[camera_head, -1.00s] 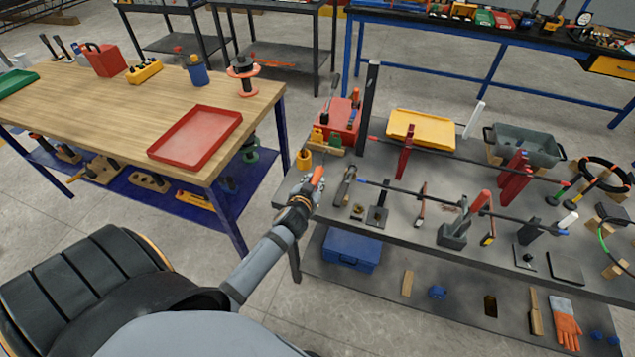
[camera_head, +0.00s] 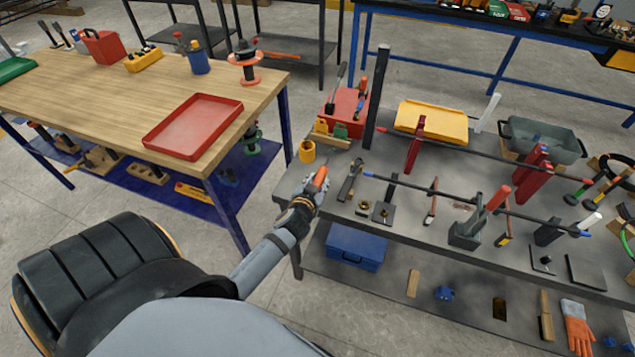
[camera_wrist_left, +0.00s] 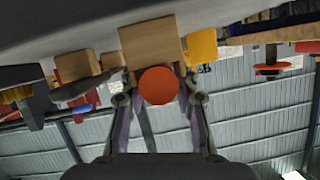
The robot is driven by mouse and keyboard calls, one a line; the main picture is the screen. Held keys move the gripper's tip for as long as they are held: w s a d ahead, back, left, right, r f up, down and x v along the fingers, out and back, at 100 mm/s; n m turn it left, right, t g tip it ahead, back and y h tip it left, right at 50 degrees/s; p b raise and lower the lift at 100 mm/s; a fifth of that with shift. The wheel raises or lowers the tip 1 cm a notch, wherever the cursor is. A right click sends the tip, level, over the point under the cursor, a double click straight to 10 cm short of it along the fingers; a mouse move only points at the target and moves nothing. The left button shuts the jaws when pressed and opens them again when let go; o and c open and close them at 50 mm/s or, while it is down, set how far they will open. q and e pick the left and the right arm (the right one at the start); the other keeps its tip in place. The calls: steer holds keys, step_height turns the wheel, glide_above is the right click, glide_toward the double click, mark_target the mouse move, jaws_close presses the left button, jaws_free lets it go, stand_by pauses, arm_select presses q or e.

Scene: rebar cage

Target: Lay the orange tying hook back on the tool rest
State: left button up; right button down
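My left gripper (camera_head: 314,186) is at the left end of the grey bench. It is shut on the orange tying hook (camera_head: 321,176), whose orange handle sticks up from the fingers. In the left wrist view the round orange handle end (camera_wrist_left: 159,85) shows between the two fingers, in front of a wooden block (camera_wrist_left: 150,43). The hook's metal part is hidden. My right gripper is out of view.
A dark upright post (camera_head: 376,98) and a red box (camera_head: 345,105) stand further back. Bars on red supports (camera_head: 415,145) fill the bench to the right. A wooden table (camera_head: 100,105) with a red tray (camera_head: 194,126) is at left.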

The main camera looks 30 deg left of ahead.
arm_select(q)
steer(key=shift+o, duration=1.2)
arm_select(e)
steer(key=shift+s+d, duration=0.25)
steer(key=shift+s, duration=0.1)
arm_select(q)
steer(key=shift+r, duration=0.1)
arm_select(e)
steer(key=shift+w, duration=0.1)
arm_select(q)
steer(key=b+v, duration=0.1)
steer(key=v, duration=0.9)
steer(key=shift+s+d+r+b, duration=0.1)
steer(key=shift+r+b, duration=0.2)
steer(key=shift+b, duration=0.05)
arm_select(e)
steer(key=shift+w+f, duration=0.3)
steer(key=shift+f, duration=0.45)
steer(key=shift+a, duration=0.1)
